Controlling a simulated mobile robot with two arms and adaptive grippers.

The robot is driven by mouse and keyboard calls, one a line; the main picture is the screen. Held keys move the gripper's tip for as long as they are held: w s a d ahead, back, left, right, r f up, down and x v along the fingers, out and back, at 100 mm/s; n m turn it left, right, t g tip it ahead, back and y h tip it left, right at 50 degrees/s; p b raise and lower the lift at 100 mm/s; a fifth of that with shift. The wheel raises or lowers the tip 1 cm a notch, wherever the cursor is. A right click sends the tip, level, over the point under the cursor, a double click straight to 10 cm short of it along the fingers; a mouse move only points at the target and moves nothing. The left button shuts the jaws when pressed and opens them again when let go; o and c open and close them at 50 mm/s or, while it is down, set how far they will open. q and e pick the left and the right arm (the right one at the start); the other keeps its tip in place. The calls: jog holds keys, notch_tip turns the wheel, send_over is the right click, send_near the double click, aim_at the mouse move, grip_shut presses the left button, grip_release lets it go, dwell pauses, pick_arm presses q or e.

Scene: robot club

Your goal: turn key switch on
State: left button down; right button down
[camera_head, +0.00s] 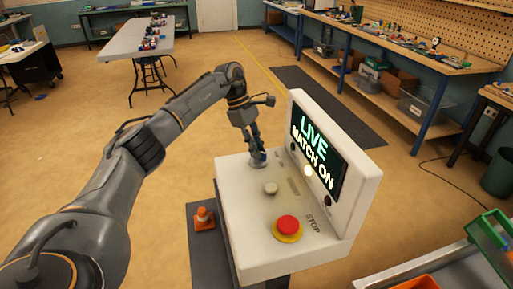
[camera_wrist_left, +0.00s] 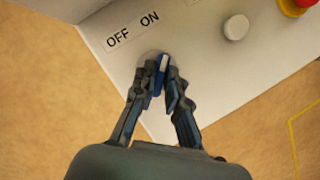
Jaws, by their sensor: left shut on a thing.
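The key switch (camera_wrist_left: 162,66) has a blue handle with a pale stripe and sits in a light round base near the panel corner. My left gripper (camera_wrist_left: 158,84) is shut on it, with one finger on each side. The handle's striped end points up toward the ON label (camera_wrist_left: 149,19) side, away from the OFF label (camera_wrist_left: 118,39). In the head view my left gripper (camera_head: 257,150) reaches down to the far left part of the white console (camera_head: 235,190) and mostly hides the switch. The screen (camera_head: 319,155) reads LIVE MATCH ON. My right gripper is out of view.
A pale round knob (camera_head: 271,188) and a red stop button (camera_head: 288,227) on a yellow ring are on the console top. A lit yellowish lamp (camera_head: 308,171) is below the screen.

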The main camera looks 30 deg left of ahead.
pick_arm(q)
jog(key=shift+r, duration=0.1)
dwell(0.3)
jog(key=c, duration=1.4)
grip_release()
jog(key=shift+o, duration=0.2)
jog(key=v, duration=1.2)
jog(key=shift+w, duration=0.1)
